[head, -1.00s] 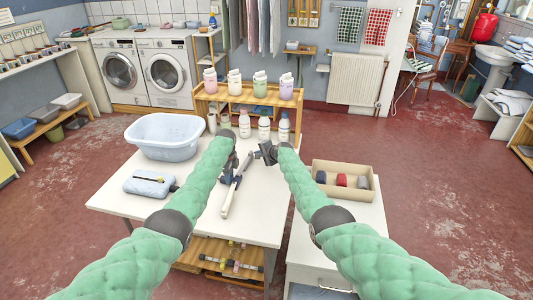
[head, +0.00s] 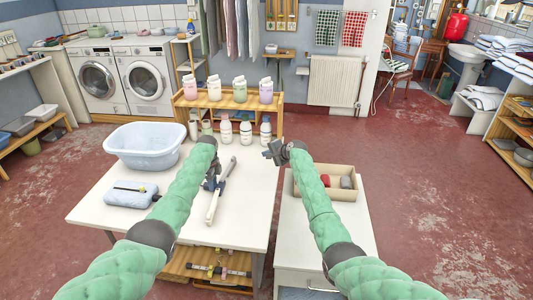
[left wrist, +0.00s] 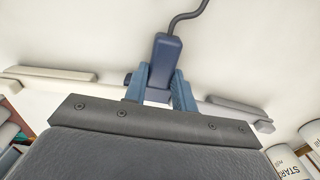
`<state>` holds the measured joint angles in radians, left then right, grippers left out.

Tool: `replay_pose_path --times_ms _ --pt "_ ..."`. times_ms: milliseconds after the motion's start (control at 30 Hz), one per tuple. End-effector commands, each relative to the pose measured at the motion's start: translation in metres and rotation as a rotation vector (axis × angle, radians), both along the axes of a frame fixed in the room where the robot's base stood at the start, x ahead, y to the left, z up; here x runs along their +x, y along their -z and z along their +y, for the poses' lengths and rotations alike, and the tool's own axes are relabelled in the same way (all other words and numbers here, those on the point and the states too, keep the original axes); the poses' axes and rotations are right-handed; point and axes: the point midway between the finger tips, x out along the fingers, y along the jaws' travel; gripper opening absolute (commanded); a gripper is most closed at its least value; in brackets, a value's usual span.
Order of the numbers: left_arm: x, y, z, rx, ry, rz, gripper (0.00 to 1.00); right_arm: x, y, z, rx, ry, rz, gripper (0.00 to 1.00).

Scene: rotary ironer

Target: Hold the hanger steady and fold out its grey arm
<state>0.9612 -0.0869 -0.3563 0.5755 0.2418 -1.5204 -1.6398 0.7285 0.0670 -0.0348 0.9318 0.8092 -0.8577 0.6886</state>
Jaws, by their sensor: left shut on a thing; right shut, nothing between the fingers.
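The hanger (head: 216,203) lies on the white table, running from near the bottles toward the front edge. In the left wrist view, my left gripper (left wrist: 160,95) is shut on its dark blue middle piece (left wrist: 164,62), from which a thin dark hook (left wrist: 188,15) curves. A cream arm (left wrist: 50,73) extends left and a grey arm (left wrist: 238,106) extends right, roughly in line. My left gripper also shows in the head view (head: 212,184), partly hidden by its arm. My right gripper (head: 270,152) is shut and empty, apart from the hanger, by the table's right side.
A pale blue basin (head: 145,158) and a blue padded item (head: 128,195) are on the table's left. Several white bottles (head: 226,130) stand at the back before a wooden rack (head: 190,102). A cardboard box (head: 345,170) sits on the right cabinet (head: 345,225).

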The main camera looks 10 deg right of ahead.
Motion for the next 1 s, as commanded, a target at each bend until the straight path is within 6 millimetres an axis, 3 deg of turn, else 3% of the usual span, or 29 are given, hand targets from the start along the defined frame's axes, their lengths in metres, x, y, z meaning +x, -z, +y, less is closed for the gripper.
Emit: replay_pose_path --times_ms 300,333,467,767,1000 --pt "0.0 0.0 0.0 0.0 0.0 0.0 0.0 -0.001 -0.001 -0.002 0.0 0.0 0.0 0.0" --pt "0.0 0.0 0.0 0.0 0.0 0.0 0.28 -0.001 -0.001 -0.002 0.0 0.0 0.0 0.0" --pt "0.0 0.0 0.0 0.0 0.0 0.0 0.52 -0.001 -0.001 -0.002 0.0 0.0 0.0 0.0" --pt "0.0 -0.001 0.0 0.0 0.0 -0.001 0.52 -0.001 -0.001 -0.002 0.0 0.0 0.0 0.0" --pt "0.001 -0.026 0.0 0.0 0.0 -0.003 0.52 -0.001 -0.001 -0.002 0.0 0.0 0.0 0.0"
